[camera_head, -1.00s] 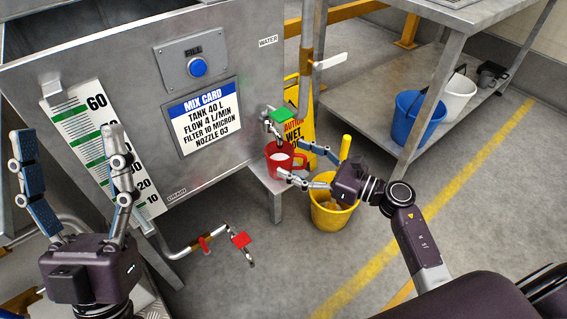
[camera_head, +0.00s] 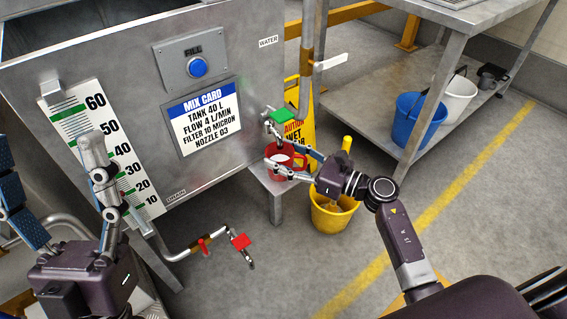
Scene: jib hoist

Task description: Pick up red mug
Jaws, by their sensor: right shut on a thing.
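The red mug (camera_head: 273,151) is at the small steel shelf (camera_head: 262,180) on the tank's right corner, below the green-handled tap. My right gripper (camera_head: 286,161) is shut on the mug, with its fingers across the mug and hiding part of it. I cannot tell whether the mug's base touches the shelf. My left gripper (camera_head: 58,190) is at the lower left in front of the tank, with its fingers wide apart and nothing between them.
A yellow bucket (camera_head: 331,216) stands on the floor below my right gripper, and a yellow wet-floor sign (camera_head: 302,92) is behind. The green-handled tap (camera_head: 283,117) is close above the mug. A red-handled drain pipe (camera_head: 204,244) sticks out lower left.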

